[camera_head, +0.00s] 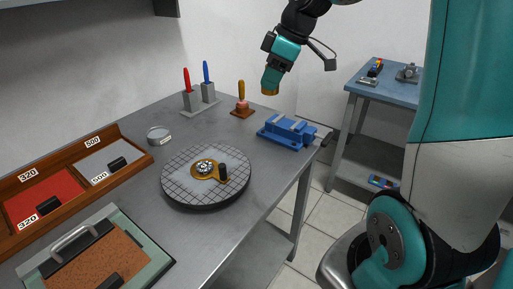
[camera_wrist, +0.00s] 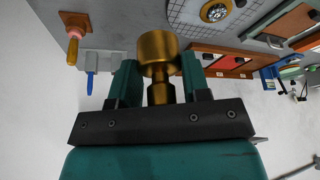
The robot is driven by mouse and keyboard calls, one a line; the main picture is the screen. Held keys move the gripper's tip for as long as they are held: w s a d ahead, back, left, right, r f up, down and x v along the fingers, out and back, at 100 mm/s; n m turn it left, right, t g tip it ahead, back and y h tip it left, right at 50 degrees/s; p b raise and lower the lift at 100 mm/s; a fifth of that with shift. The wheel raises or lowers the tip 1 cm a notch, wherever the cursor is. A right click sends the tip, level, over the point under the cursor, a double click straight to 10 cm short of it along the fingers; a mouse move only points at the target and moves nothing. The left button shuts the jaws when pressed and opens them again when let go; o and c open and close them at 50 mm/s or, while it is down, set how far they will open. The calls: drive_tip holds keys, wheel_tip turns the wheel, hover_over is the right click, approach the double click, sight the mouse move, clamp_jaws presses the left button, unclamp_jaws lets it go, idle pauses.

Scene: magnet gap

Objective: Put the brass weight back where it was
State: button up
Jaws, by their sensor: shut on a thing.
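The brass weight (camera_wrist: 158,48) is between the two fingers of my gripper (camera_wrist: 158,80) in the wrist view, its wide round head beyond the fingertips and its narrow neck between them. In the head view my gripper (camera_head: 272,78) is high in the air above the back of the bench, left of the blue vise-like fixture, and a bit of brass shows at its lower end. The weight touches nothing but my gripper.
A round gridded plate (camera_head: 178,187) with a brass-coloured piece stands mid-bench. A blue fixture (camera_head: 287,131), a wooden-handled tool (camera_head: 241,101), a stand with red and blue handles (camera_head: 201,106), and wooden trays (camera_head: 137,158) surround it. A side table (camera_head: 400,90) stands right. Bare bench lies behind the plate.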

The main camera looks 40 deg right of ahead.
drive_tip(key=shift+w+d, duration=0.1)
drive_tip(key=shift+d, duration=0.05)
wheel_tip(320, 180, down, 19)
drive_tip(key=shift+f+b, duration=0.2)
drive_tip(key=shift+b, duration=0.3)
drive_tip(key=shift+f, duration=0.15)
drive_tip(key=o, duration=1.3)
